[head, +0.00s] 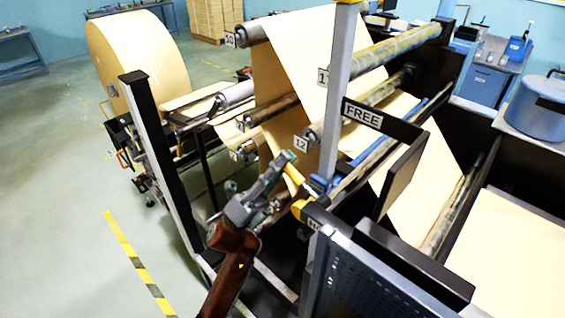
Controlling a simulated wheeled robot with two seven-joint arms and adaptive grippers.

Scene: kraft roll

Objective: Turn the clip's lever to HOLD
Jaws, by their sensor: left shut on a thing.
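My left gripper (280,174) reaches up from the bottom centre, with its dark red arm link below it. It is shut on the clip's yellow lever (296,190), which shows at its fingertips. The lever's lower end is close to a black-and-white label (313,224), partly hidden, of which only the first letters show. A FREE label (363,115) is on the black frame up and to the right. A blue part (320,184) sits just right of the lever. The fingers hide part of the lever. My right gripper is not in view.
Kraft paper (296,55) runs over rollers behind the lever, from a large roll (140,65) at the left. A grey upright post (337,90) stands close to the gripper. A dark perforated panel (360,285) is at the lower right. Open floor lies left.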

